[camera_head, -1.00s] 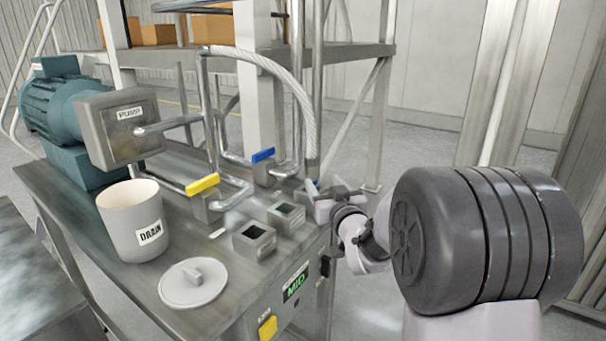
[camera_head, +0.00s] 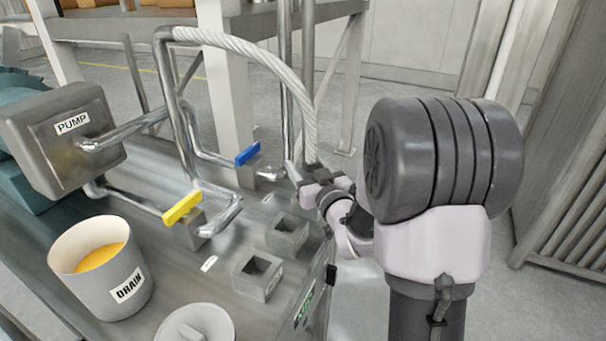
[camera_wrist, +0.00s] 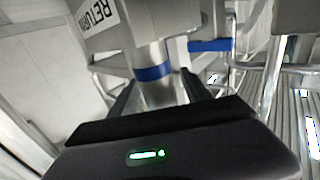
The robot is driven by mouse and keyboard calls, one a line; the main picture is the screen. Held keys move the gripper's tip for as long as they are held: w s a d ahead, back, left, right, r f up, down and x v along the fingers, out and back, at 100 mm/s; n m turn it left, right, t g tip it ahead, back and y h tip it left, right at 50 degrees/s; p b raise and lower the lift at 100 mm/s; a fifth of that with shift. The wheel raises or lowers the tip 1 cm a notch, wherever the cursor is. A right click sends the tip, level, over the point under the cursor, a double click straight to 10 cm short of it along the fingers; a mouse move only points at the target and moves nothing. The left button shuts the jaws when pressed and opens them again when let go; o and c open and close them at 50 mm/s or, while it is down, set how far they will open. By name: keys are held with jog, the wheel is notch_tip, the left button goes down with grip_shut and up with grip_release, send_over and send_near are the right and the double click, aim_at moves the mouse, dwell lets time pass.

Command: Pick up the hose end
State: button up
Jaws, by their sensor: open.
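The white braided hose (camera_head: 262,57) arches from the top of a steel pipe and comes down on the right to my gripper (camera_head: 316,184). The hose's lower end is partly hidden there in the head view. In the wrist view, a grey metal tube with a blue band (camera_wrist: 153,73), apparently the hose end, lies between the two dark fingers of my gripper (camera_wrist: 160,88). The fingers are open on either side of it. I cannot tell whether either finger touches it. A block with a RETURN label (camera_wrist: 103,14) is just beyond.
A yellow-handled valve (camera_head: 182,207) and a blue-handled valve (camera_head: 247,154) stand on the pipes. Two square sockets (camera_head: 257,275) are near the bench's right edge. The DRAIN bucket (camera_head: 112,290) holds orange liquid. A round lid (camera_head: 190,330) lies beside it. The pump (camera_head: 62,140) is at left.

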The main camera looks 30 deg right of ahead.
jog(key=shift+s, duration=0.15)
jog(key=shift+c, duration=1.1)
grip_shut()
notch_tip(320, 180, up, 16)
jog(key=p, duration=0.6)
jog(key=shift+f, duration=0.2)
